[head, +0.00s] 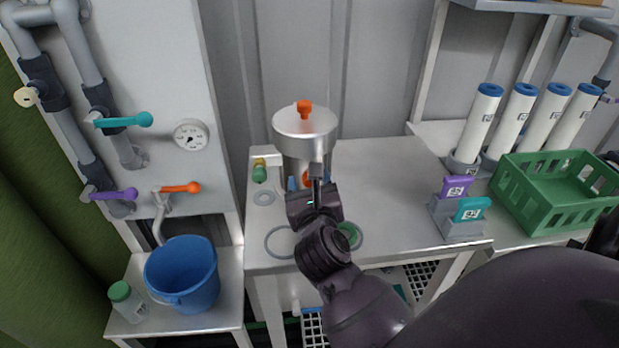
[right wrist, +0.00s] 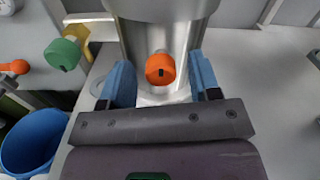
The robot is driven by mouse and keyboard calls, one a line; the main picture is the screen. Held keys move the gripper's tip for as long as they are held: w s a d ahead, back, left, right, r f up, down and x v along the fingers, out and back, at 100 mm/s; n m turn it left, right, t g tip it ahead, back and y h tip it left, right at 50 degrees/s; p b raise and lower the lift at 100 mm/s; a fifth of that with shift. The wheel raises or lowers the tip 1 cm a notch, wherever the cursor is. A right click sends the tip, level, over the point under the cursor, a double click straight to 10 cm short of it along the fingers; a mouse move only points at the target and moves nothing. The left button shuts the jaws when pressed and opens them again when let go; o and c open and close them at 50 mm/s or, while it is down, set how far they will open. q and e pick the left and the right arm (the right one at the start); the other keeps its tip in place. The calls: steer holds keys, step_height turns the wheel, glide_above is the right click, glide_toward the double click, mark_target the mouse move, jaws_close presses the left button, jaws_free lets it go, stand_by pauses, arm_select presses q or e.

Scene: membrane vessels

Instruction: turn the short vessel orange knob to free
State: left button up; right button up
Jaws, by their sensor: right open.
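The short vessel (head: 305,130) is a silver cylinder with a wide lid, standing on the bench, with a small orange knob (head: 304,107) on top. Another orange knob (right wrist: 160,68) is low on its front, with a small dark mark on its face. In the head view this front knob (head: 306,177) is mostly hidden by my right gripper (head: 310,184). The right gripper (right wrist: 165,82) is open, with blue fingers apart on either side of the front knob in the wrist picture. I see no finger touching the knob. My left gripper is not in view.
A green knob on a yellow fitting (head: 259,171) sits just left of the vessel. Flat rings (head: 281,242) lie on the bench in front. A holder (head: 459,221) with purple and teal tags stands to the right. A blue bucket (head: 182,274) stands lower left. The bench between vessel and holder is clear.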

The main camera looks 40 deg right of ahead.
steer(key=shift+w+d, duration=0.4)
steer(key=shift+w, duration=0.15)
steer(key=shift+c, duration=0.5)
